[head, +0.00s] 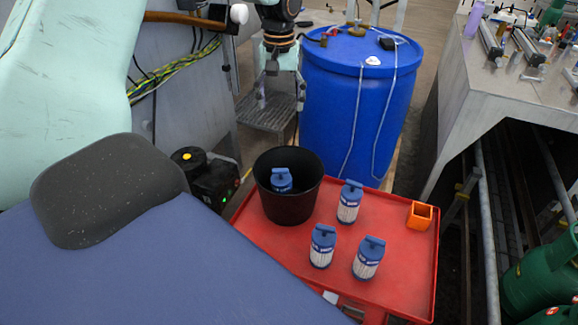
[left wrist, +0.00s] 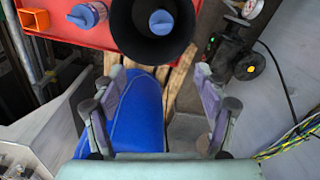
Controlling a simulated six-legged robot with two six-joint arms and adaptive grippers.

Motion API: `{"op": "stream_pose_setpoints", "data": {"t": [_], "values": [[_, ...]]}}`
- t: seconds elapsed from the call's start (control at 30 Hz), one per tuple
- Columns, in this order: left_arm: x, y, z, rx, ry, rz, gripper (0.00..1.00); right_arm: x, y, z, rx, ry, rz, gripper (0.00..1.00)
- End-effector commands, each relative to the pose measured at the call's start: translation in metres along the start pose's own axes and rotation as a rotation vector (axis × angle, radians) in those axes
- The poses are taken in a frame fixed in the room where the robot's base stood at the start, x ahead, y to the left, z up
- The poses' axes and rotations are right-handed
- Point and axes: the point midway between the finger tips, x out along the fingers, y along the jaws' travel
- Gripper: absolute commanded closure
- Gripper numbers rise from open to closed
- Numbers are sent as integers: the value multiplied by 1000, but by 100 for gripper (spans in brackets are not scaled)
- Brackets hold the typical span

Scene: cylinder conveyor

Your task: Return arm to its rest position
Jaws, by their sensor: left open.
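My left gripper (head: 281,92) hangs fingers down just left of the blue barrel, behind the black bucket. It is open and empty; its two spread fingers also show in the left wrist view (left wrist: 158,74). The black bucket (head: 288,208) stands on the red tray (head: 400,265) with a blue-topped cylinder (head: 281,180) inside. Three more blue-and-white cylinders stand upright on the tray: one right of the bucket (head: 349,202), two nearer (head: 322,246) (head: 368,258). My right gripper is not in view.
The large blue barrel (head: 345,120) stands close to the right of my left gripper. An orange open box (head: 420,215) sits at the tray's right edge. A grey workbench (head: 480,100) with tools is at the right. A black device (head: 205,175) stands left of the tray.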

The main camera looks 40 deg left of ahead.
Motion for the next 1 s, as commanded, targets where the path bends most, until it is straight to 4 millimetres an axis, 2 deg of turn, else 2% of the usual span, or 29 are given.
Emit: {"op": "stream_pose_setpoints", "data": {"t": [0.1, 0.23, 1.0], "values": [[-13, 0, 0, 0, 1, 0, 27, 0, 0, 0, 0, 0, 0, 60], [-18, 0, 0, 0, -1, -1, 27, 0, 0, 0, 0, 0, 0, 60], [-19, -1, 2, 0, 0, 0, 27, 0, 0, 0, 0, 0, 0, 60]]}}
